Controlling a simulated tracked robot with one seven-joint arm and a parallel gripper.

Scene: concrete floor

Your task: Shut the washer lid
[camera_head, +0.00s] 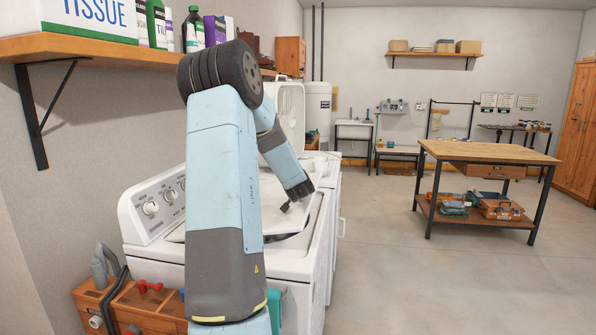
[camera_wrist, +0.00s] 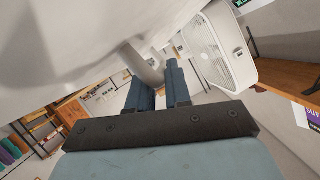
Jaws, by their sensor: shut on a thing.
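The white washer (camera_head: 155,212) stands left of centre in the head view, partly hidden behind my arm. Its white lid (camera_head: 272,216) is tilted partly open, with a dark gap below its near edge. My gripper (camera_head: 287,207) points down-left at the lid's right side and is shut on it. In the wrist view my two blue-grey fingers (camera_wrist: 158,72) are close together, against a pale rounded part. A broad white surface, apparently the lid (camera_wrist: 75,40), fills the top left. The exact grip contact is unclear.
A wooden shelf (camera_head: 90,47) with boxes and bottles overhangs the washer. A white box fan (camera_head: 291,108) stands behind. A wooden crate (camera_head: 150,300) sits in front. A workbench (camera_head: 490,152) stands right, with clear floor (camera_head: 390,270) between.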

